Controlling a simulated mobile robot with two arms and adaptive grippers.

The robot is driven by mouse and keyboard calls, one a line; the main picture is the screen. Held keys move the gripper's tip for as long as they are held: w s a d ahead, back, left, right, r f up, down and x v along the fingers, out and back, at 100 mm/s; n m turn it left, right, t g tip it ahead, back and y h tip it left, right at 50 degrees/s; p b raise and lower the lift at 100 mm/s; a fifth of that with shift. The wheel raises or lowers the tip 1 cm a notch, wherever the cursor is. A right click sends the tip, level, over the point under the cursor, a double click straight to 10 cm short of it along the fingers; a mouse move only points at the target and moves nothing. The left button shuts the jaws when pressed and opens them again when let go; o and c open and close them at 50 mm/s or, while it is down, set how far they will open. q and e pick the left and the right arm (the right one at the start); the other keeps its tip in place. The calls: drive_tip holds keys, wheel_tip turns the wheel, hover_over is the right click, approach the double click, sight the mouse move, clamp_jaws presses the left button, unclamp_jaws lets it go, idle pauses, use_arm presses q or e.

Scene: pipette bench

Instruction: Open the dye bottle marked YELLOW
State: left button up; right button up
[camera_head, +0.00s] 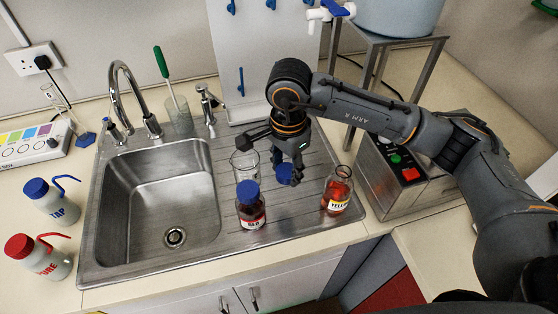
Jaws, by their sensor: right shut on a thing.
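The dye bottle marked YELLOW (337,191) stands upright on the right part of the steel drainboard (300,219). It is clear glass with reddish-orange contents and a white label, and its neck is uncapped. My right gripper (291,175) is left of this bottle, above the drainboard, and is shut on a blue cap (284,174). The fingers partly hide the cap. A dye bottle marked RED (250,207), with its blue cap on, stands to the left and nearer. My left gripper is not in view.
A glass beaker (243,164) stands behind the RED bottle. The sink basin (160,215) lies left. A steel box with buttons (400,185) stands right of the YELLOW bottle. TAP (52,203) and PURE (40,258) wash bottles stand at far left.

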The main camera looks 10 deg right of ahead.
drive_tip(key=w+f, duration=0.1)
drive_tip(key=w, duration=0.1)
drive_tip(key=w+f+p, duration=0.1)
drive_tip(key=w+f, duration=0.1)
drive_tip(key=w+f+p, duration=0.1)
drive_tip(key=w+f, duration=0.1)
drive_tip(key=shift+d+f, duration=0.2)
drive_tip(key=shift+d, duration=0.1)
drive_tip(key=shift+w+f, duration=0.4)
drive_tip(key=shift+f, duration=0.1)
drive_tip(key=shift+w+d+f+p, duration=0.1)
drive_tip(key=shift+w+f+p, duration=0.15)
drive_tip(key=shift+f+p, duration=0.1)
wheel_tip(320, 180, down, 2)
drive_tip(key=shift+f+p, duration=0.1)
drive_tip(key=shift+p, duration=0.9)
drive_tip(key=shift+f, duration=0.35)
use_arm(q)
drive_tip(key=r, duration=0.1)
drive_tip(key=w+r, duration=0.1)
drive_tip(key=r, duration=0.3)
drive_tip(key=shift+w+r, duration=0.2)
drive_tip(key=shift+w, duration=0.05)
